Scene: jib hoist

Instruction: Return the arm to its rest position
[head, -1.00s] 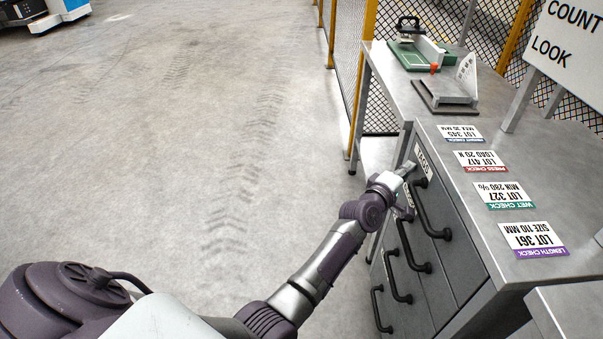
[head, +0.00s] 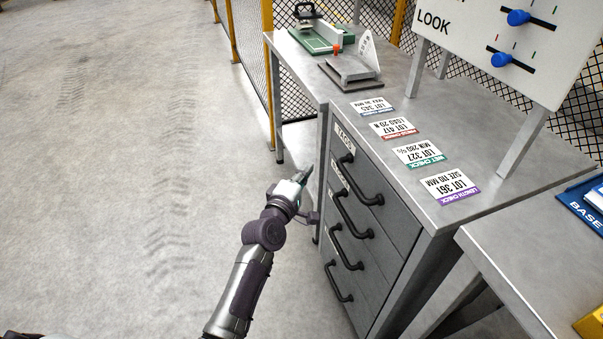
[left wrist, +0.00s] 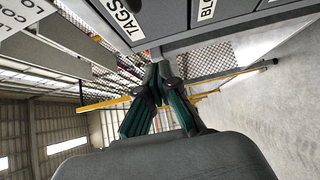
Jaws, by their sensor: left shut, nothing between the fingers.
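My left gripper (head: 303,176) is shut and empty in the head view. It hangs in the air just left of the grey drawer cabinet (head: 405,225), near its upper drawers and apart from the handles. In the left wrist view the gripper's fingertips (left wrist: 158,72) are together, with nothing between them. The drawer label reading TAGS (left wrist: 122,18) shows at the top of that view. All drawers look closed. My right gripper is not in view.
Several lot cards (head: 418,154) lie on the cabinet top. A green-based device (head: 322,40) and a grey stand (head: 350,72) are behind them. A board with blue sliders (head: 510,40) stands at right. Open floor (head: 120,180) lies left.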

